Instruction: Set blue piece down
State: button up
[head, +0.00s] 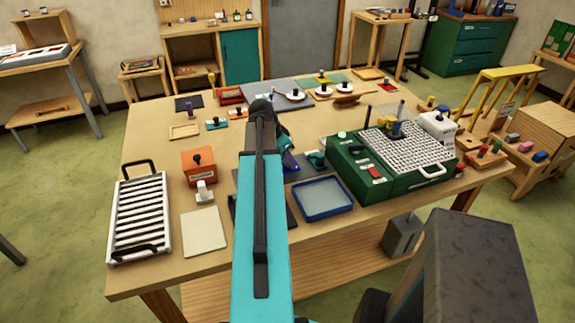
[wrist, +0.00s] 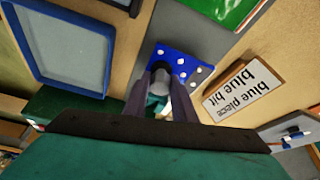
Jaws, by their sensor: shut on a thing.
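The blue piece (wrist: 190,58) is a flat blue plate with several white dots, near the middle of the wrist view. My gripper (wrist: 165,82) is shut on a grey knob on it. In the head view, part of the blue piece (head: 290,160) shows below my gripper (head: 284,148), beyond my teal arm, which hides much of that spot. I cannot tell whether the piece touches the surface below. A card (wrist: 245,90) reading "blue piece" and "blue bit", upside down in the wrist view, lies beside it.
A blue-rimmed tray (head: 322,216) lies to the right of my arm. A green case (head: 375,193) with a white grid stands further right. An orange box (head: 199,174) and a white rack (head: 114,220) are at left. Bare wood shows at the table's left side (head: 140,140).

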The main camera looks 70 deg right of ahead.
jog(key=shift+f+p, duration=0.6)
jog(key=shift+f, duration=0.7)
jog(key=shift+f, duration=0.2)
jog(key=o, duration=1)
jog(key=shift+r, duration=0.25)
jog(key=b+v, duration=0.4)
jog(key=v, duration=0.8)
jog(key=shift+f, duration=0.1)
